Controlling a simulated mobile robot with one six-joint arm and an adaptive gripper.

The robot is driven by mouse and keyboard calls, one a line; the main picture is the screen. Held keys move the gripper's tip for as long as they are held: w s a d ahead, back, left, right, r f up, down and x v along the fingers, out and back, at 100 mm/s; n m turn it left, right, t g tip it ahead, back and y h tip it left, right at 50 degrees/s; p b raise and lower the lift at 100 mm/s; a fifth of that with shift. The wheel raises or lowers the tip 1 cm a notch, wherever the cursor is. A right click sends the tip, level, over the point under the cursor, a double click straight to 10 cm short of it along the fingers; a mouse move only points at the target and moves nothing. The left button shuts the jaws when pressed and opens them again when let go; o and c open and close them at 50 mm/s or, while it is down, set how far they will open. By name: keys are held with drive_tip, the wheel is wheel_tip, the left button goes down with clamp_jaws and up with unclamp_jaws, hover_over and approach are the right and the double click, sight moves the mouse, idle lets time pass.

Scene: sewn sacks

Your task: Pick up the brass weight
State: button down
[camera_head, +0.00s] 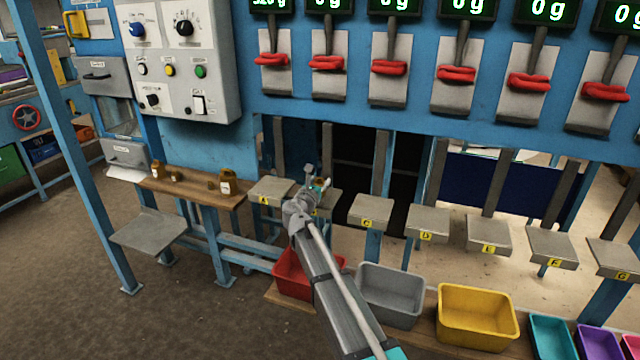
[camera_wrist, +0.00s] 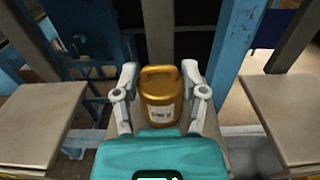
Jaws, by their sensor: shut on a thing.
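A brass weight (camera_wrist: 161,84) with a handle on top and a white label shows upright between my fingers in the wrist view. My gripper (camera_wrist: 161,100) is shut on its sides. In the head view my gripper (camera_head: 317,180) is at the plate between plates A and C. My arm and gripper mostly hide that plate and the held weight there. I cannot tell whether the weight touches the plate.
Several more brass weights (camera_head: 226,184) stand on a wooden shelf (camera_head: 190,192) at the left. Plate A (camera_head: 272,190) and plate C (camera_head: 370,210) flank my gripper. Red clamps hang above. A red bin (camera_head: 292,275), a grey bin (camera_head: 390,290) and a yellow bin (camera_head: 478,312) stand below.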

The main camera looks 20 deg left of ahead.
drive_tip(key=shift+r+p, duration=1.3)
drive_tip(key=shift+r, duration=0.15)
drive_tip(key=s+d+r+p, duration=0.6)
drive_tip(key=s+r+p, duration=0.3)
drive_tip(key=s, duration=0.3)
drive_tip(key=shift+s+d+r+p, duration=0.15)
drive_tip(key=shift+s+r+p, duration=0.15)
drive_tip(key=shift+r, duration=0.05)
